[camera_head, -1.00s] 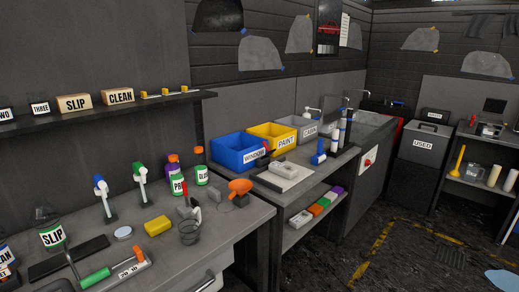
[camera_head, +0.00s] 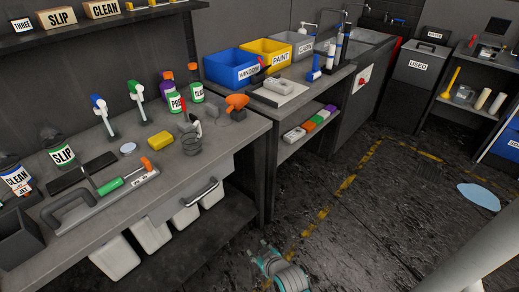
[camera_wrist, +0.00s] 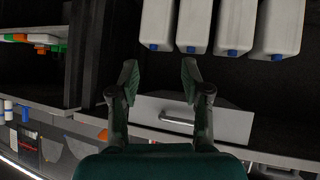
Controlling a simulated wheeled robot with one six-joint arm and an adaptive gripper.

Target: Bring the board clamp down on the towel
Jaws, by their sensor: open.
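A pale board (camera_head: 276,92) lies on the far bench in the head view, in front of the blue and yellow bins. A grey-white folded block (camera_head: 281,84), perhaps the towel, lies on it. A dark lever-like part (camera_head: 260,77), perhaps the clamp, stands at the board's left end and looks raised; its exact position is too small to tell. My gripper (camera_head: 268,258) is low over the floor at the bottom of the head view, well apart from the board. In the wrist view my gripper (camera_wrist: 158,78) is open, with nothing between its fingers. Board and clamp are not identifiable there.
The near bench (camera_head: 115,200) carries bottles, a yellow sponge (camera_head: 160,140) and tools. Its drawer (camera_head: 195,190) is shut; it also shows in the wrist view (camera_wrist: 225,122). White jugs (camera_head: 150,235) stand below. Dark floor to the right is mostly clear, with a pale blue puddle-like patch (camera_head: 479,196).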

